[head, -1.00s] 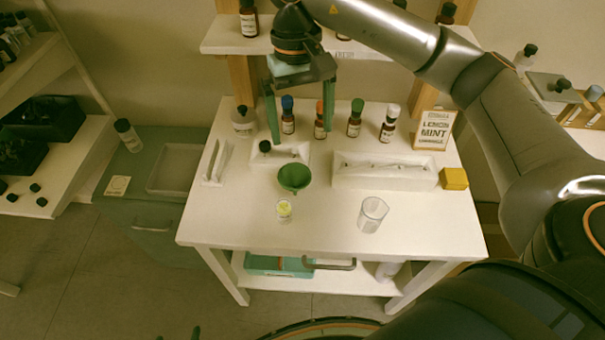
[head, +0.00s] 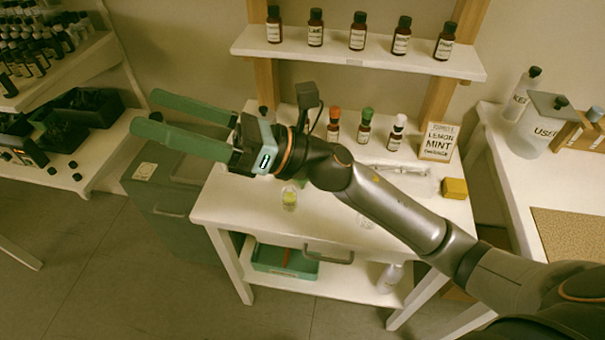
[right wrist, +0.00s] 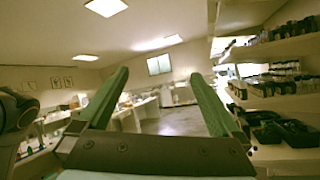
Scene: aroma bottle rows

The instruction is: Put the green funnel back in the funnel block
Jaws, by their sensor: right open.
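My right gripper (head: 146,113) reaches across the table with its two long green fingers pointing left, beyond the table's left edge in the head view. It is open and empty; the right wrist view also shows its spread fingers (right wrist: 160,75) with only the distant room between them. The green funnel is hidden, or nearly so, behind my right arm. A long white block (head: 425,185) on the table is partly covered by the arm. A smaller white block behind the wrist is hidden too. I cannot tell which is the funnel block. My left gripper is out of view.
A small glass with yellow-green contents (head: 289,198) stands near the table's front edge. Bottles with orange (head: 334,125), green (head: 365,126) and white caps (head: 397,132) stand behind, beside a lemon mint sign (head: 438,141). A yellow cube (head: 455,188) sits at right.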

